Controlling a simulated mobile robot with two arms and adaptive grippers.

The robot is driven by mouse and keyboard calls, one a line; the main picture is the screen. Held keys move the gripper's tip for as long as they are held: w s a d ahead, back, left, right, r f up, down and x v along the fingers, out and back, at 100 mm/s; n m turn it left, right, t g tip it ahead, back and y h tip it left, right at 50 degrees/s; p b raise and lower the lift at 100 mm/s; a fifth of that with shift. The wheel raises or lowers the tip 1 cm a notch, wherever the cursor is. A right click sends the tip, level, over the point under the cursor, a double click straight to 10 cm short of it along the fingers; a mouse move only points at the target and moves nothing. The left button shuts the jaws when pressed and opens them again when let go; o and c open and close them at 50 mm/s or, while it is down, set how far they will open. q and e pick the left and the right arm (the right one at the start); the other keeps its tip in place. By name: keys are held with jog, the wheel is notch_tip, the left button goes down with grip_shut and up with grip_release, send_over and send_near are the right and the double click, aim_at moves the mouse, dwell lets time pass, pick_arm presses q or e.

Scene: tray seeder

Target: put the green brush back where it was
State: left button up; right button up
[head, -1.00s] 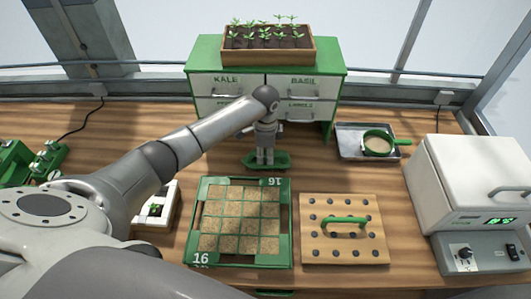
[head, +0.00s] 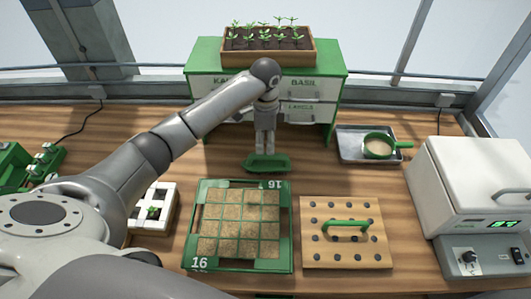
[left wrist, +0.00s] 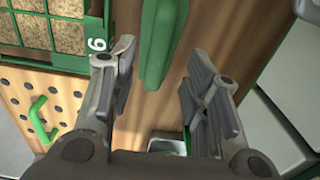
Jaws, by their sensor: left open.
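The green brush (head: 267,163) lies on the wooden bench behind the green-framed seed tray and in front of the drawer cabinet. In the left wrist view the brush (left wrist: 160,40) shows as a long green bar just beyond my fingertips. My left gripper (head: 265,151) points down over the brush in the head view. In the left wrist view my left gripper (left wrist: 158,68) has its fingers spread wide, with nothing gripped between them. My right gripper is not in view.
The seed tray (head: 287,225), a peg board (head: 312,258) with a green handle, and a metal tray (head: 350,151) holding a green-rimmed sieve (head: 379,148) surround the spot. The drawer cabinet (head: 338,95) stands close behind. A white machine (head: 480,180) is at right.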

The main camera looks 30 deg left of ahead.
pick_arm(q)
jog(key=shift+r+b, duration=0.3)
jog(key=shift+r, duration=1.9)
